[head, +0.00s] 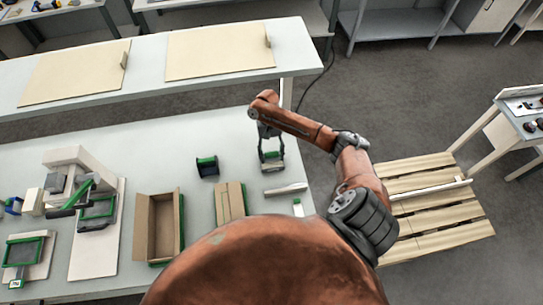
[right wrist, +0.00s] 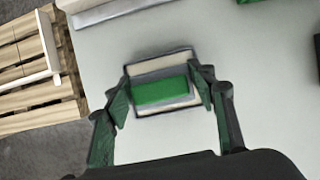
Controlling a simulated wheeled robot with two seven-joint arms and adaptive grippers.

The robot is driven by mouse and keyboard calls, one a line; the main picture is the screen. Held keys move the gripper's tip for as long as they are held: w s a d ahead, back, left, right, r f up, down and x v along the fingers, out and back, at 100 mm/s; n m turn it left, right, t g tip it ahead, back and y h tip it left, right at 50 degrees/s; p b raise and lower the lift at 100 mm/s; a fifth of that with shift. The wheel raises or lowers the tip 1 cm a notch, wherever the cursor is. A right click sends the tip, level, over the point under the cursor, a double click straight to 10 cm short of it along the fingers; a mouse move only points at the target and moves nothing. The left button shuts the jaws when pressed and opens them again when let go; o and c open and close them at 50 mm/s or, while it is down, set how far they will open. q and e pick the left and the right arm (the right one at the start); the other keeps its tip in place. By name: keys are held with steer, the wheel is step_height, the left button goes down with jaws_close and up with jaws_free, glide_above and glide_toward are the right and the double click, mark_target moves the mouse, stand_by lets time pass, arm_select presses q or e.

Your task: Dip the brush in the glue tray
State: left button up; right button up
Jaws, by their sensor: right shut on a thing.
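My right gripper (head: 270,148) reaches down over the table. It also shows in the right wrist view (right wrist: 167,95), with its two fingers closed on a green block that looks like the brush (right wrist: 160,91). Directly beneath is a shallow dark-rimmed tray with a pale inside, which looks like the glue tray (right wrist: 163,68); it also shows in the head view (head: 273,168). The brush's lower end is hidden, so I cannot tell whether it touches the tray's inside. My left gripper is not in view.
A dark green-edged holder (head: 207,167) stands left of the tray. A grey bar (head: 286,190), a flat carton (head: 229,203) and an open carton (head: 140,230) lie nearer. A white machine (head: 112,235) stands far left. A pallet (head: 440,235) is on the floor at right.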

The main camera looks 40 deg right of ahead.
steer(key=shift+f, duration=0.55)
stand_by(0.4)
steer(key=shift+s+f+p, duration=0.1)
steer(key=shift+f+p, duration=0.05)
steer(key=shift+p, duration=0.35)
stand_by(2.4)
step_height(320, 180, up, 5)
steer(key=p, duration=0.6)
